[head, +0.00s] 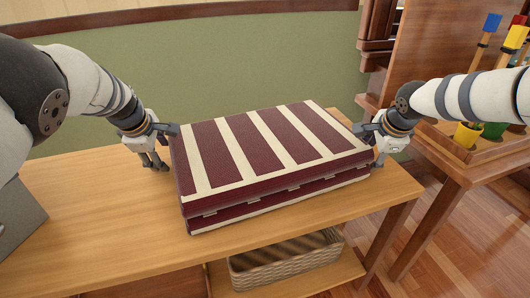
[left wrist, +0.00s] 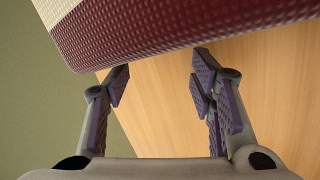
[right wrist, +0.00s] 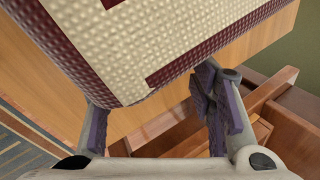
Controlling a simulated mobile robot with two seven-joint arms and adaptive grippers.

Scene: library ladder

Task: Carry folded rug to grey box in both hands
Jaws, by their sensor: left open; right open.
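The folded rug (head: 268,153), dark red with cream stripes, lies flat in folded layers on the wooden table (head: 110,225). My left gripper (head: 155,148) is open at the rug's left end; in the left wrist view the rug (left wrist: 170,30) is just beyond its parted fingers (left wrist: 160,82), with nothing between them. My right gripper (head: 368,138) is open at the rug's right end. In the right wrist view the rug (right wrist: 130,50) reaches up to the fingers and partly covers one; contact is unclear. A grey box (head: 18,220) is cut off at the left edge.
A wicker basket (head: 285,262) sits on a shelf below the tabletop. At right, a second wooden table (head: 455,170) carries yellow and green pots and colored-topped sticks. A green wall (head: 240,65) stands behind.

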